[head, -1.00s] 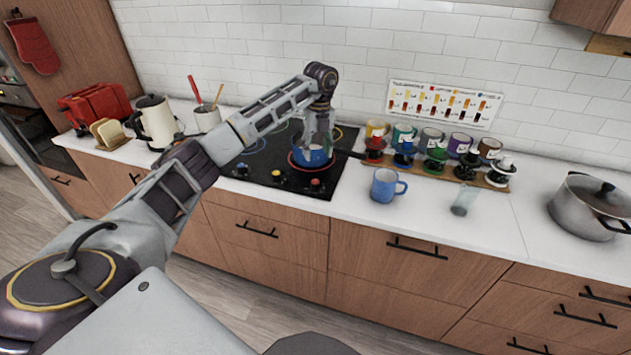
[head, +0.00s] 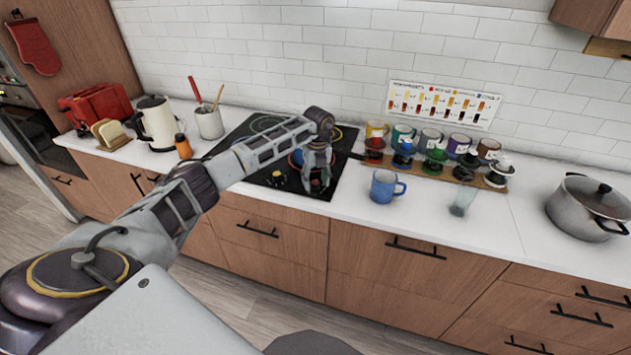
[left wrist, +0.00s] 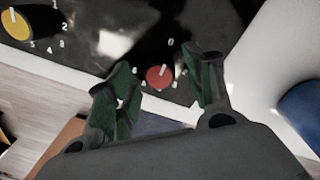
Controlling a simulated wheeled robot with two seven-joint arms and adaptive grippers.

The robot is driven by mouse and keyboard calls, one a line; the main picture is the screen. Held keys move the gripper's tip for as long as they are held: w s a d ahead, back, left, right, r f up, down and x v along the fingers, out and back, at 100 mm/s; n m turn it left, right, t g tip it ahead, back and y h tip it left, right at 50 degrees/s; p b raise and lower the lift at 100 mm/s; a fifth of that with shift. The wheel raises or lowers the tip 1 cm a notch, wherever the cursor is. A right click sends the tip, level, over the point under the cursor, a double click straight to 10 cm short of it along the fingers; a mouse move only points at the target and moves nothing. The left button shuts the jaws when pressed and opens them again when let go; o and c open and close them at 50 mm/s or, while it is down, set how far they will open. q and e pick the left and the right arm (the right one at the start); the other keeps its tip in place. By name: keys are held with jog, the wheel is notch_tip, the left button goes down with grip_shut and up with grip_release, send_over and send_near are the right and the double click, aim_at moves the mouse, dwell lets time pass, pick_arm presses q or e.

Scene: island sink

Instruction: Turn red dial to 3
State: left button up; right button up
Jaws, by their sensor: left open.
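The red dial (left wrist: 157,77) is on the black cooktop (left wrist: 90,70), near its front edge. In the left wrist view it shows between my two open fingertips, a white pointer mark on it aimed up and slightly right, roughly toward the printed 0. Other printed digits around it are partly hidden or too blurred to read. My left gripper (head: 317,184) is open, pointing down over the front right corner of the cooktop. I cannot tell whether the green-padded fingers touch the dial. In the head view the gripper mostly covers the dial. My right gripper is not in view.
A yellow dial (left wrist: 17,24) is left of the red one. A blue pot (head: 297,157) on the cooktop is partly hidden behind my gripper. A blue mug (head: 383,187) and a glass (head: 462,200) stand to the right.

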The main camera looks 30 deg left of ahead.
pick_arm(q)
jog(key=shift+f, duration=0.5)
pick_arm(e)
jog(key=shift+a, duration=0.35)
pick_arm(q)
jog(key=shift+c, duration=0.2)
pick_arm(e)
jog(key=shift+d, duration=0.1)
pick_arm(q)
jog(key=c, duration=1)
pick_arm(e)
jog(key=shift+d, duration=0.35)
